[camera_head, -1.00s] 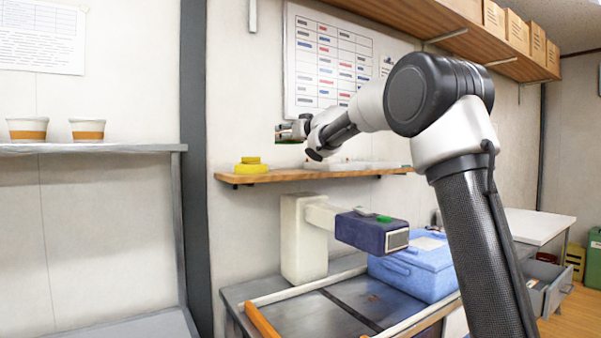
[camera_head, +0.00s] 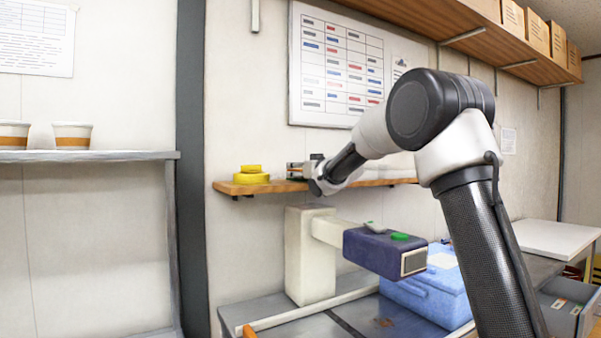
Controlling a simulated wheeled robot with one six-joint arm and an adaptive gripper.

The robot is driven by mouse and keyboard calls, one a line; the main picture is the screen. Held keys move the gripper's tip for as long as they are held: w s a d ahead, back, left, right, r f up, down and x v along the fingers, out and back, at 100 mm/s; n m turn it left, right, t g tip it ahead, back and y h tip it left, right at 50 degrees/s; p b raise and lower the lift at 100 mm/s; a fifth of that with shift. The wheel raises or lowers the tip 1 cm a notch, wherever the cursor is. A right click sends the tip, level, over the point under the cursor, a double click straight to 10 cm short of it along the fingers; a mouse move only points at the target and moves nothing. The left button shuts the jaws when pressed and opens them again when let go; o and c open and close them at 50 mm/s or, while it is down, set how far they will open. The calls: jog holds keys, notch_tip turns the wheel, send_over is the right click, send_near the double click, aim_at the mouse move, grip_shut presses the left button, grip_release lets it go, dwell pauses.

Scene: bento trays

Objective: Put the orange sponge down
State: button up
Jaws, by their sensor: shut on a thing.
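I cannot tell whether the held thing touches the shelf. My arm's wrist covers part of the shelf to the right of the gripper.
White trays (camera_head: 388,168) sit on the shelf behind my arm. Below are a dark blue machine head (camera_head: 372,252) with a green piece (camera_head: 400,236) on top, and a blue cooler box (camera_head: 430,290). A chart (camera_head: 335,65) hangs above. A narrow shelf gap separates yellow stack and gripper.

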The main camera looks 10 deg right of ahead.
jog(key=shift+f, duration=0.15)
jog(key=o, duration=0.8)
jog(key=shift+o, duration=0.2)
jog(key=shift+s, duration=0.2)
jog(key=v, duration=1.1)
jog(key=shift+s+d, duration=0.15)
jog(key=shift+s, duration=0.2)
